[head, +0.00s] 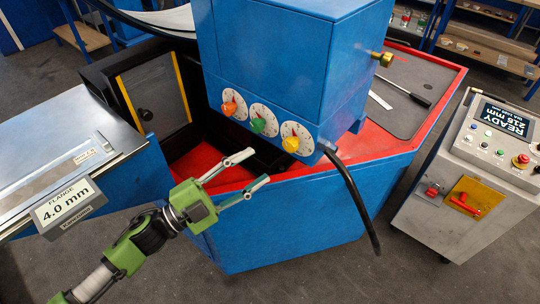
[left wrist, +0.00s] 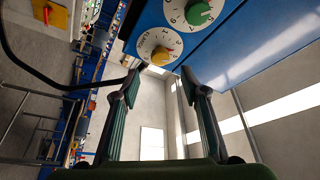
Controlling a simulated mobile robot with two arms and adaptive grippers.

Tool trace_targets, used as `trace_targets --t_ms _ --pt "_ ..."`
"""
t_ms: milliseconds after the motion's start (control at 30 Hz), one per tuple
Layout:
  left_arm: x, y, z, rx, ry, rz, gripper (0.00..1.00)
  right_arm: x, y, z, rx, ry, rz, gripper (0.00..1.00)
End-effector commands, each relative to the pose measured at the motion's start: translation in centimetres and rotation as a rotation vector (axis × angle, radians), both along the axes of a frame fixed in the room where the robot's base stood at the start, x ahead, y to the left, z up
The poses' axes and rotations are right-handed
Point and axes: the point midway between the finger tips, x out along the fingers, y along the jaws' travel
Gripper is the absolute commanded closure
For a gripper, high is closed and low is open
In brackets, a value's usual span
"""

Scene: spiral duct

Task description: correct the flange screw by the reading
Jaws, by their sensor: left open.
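Three dial knobs sit on the lower front of the blue machine head: an orange-red knob (head: 229,108), a green knob (head: 258,125) and a yellow knob (head: 290,144), each on a white scale. The yellow knob (left wrist: 160,55) and green knob (left wrist: 198,14) also show in the left wrist view. The small scale marks are hard to read. A display (head: 66,207) at the left reads "FLANGE 4.0 mm". My left gripper (head: 260,167) is open and empty, below the knobs and apart from them. In the left wrist view its fingers (left wrist: 160,82) are spread just below the yellow dial.
A black hose (head: 352,200) hangs from the machine head's right corner. A metal table (head: 60,145) stands left. A grey control console (head: 480,160) with a lit "READY" screen (head: 502,119) stands right. A screwdriver-like tool (head: 405,92) lies on the dark mat.

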Motion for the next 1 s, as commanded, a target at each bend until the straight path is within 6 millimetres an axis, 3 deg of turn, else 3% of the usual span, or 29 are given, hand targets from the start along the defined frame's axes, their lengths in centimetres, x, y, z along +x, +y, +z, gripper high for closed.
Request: trace_targets --t_ms 100,367,833,1000 --pt "-1.0 1.4 -0.5 0.001 0.002 0.001 0.59 0.0 0.0 0.0 0.0 0.0 0.0 0.69" --pt "-1.8 2.5 -0.6 0.0 -0.001 -0.001 0.59 0.0 0.0 0.0 0.0 0.0 0.0 0.69" --pt "-1.7 2.5 -0.6 -0.002 0.001 0.004 0.59 0.0 0.1 0.0 0.001 0.0 0.0 0.69" --pt "-0.2 3.1 -0.8 -0.035 0.067 0.113 0.59 0.0 0.1 0.0 0.001 0.0 0.0 0.69"
